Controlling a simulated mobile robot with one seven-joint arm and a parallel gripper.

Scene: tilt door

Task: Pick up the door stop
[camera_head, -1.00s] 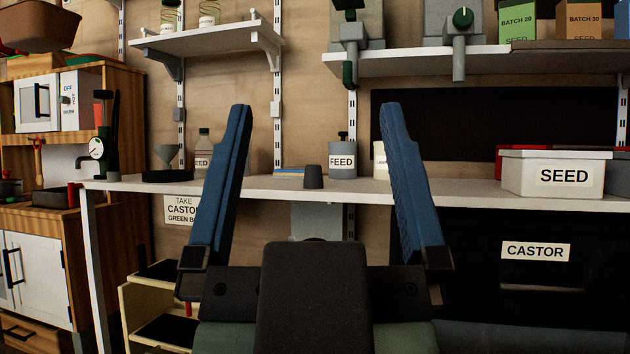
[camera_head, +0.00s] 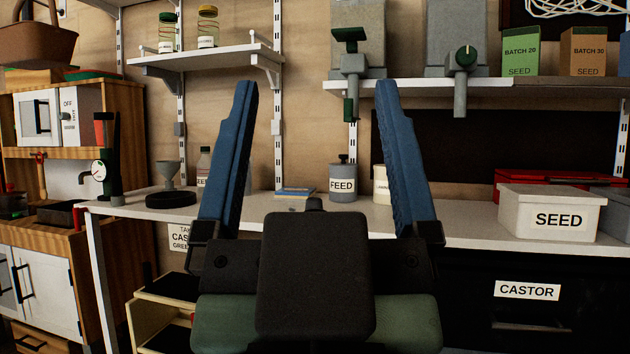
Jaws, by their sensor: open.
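The door stop (camera_head: 314,204) seems to be the small dark grey tapered block on the white workbench (camera_head: 458,224). Only its top shows in the head view, just above the black body of my gripper; the rest is hidden behind it. My gripper (camera_head: 317,92) is open, with its two blue fingers wide apart and pointing up in the picture, one on each side of the door stop's line of sight. Nothing is between the fingers that I can see it touching.
A FEED jar (camera_head: 343,184) and a blue booklet (camera_head: 295,193) sit behind the door stop. A funnel (camera_head: 167,174) and black ring (camera_head: 171,199) are left. A white SEED box (camera_head: 551,213) and red case (camera_head: 540,178) are right. Shelves (camera_head: 420,86) hang above.

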